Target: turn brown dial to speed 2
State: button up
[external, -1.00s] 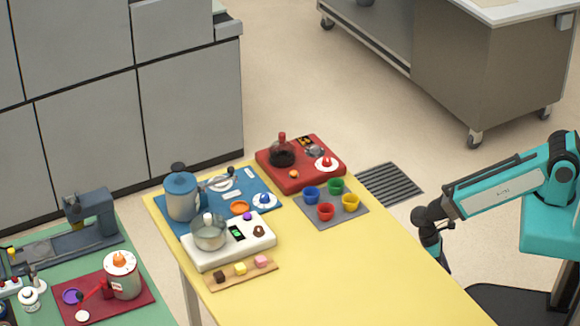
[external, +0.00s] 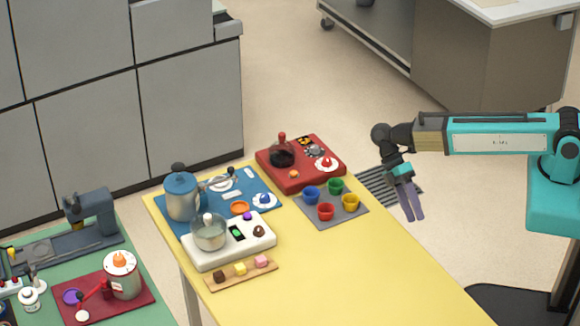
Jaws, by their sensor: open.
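The brown dial (external: 259,231) is a small round knob on the right part of the white mixer base (external: 232,256), on the yellow table. Its pointer setting is too small to read. A purple knob (external: 247,216) and a small green display (external: 237,233) are beside it. A clear bowl (external: 209,234) with a lid knob stands on the left of the base. My gripper (external: 411,216) is open and empty, fingers pointing down, past the table's right edge and well to the right of the dial.
A grey tray (external: 347,213) with several coloured cups stands between my gripper and the white base. A red unit (external: 282,180) and a blue mat with a blue pot (external: 182,197) are behind. A wooden board (external: 220,284) with small cubes lies in front. The front right tabletop (external: 340,275) is clear.

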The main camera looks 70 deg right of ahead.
jog(key=w+a+r+t+h+b, duration=0.1)
jog(key=w+a+r+t+b, duration=0.1)
jog(key=w+a+r, duration=0.35)
jog(key=w+a+r+t+b, duration=0.1)
jog(key=w+a+r+b, duration=0.1)
jog(key=w+a, duration=0.6)
jog(key=m+t+h+b, duration=0.3)
jog(key=m+t+b, duration=0.1)
jog(key=t+b, duration=0.35)
send_near(259, 228)
jog(key=s+a+v, duration=0.1)
jog(key=v, duration=0.5)
jog(key=shift+w+d+f+t, duration=0.1)
jog(key=shift+w+f+t, duration=0.05)
jog(key=shift+w+t, duration=0.1)
jog(key=shift+d+p+x, duration=0.15)
jog(key=shift+p+x, duration=0.75)
jog(key=shift+x, duration=2.55)
jog(key=shift+d+p+x, duration=0.15)
jog(key=shift+p+x, duration=0.75)
jog(key=shift+x, duration=2.6)
jog(key=shift+f, duration=0.1)
jog(key=c, duration=1)
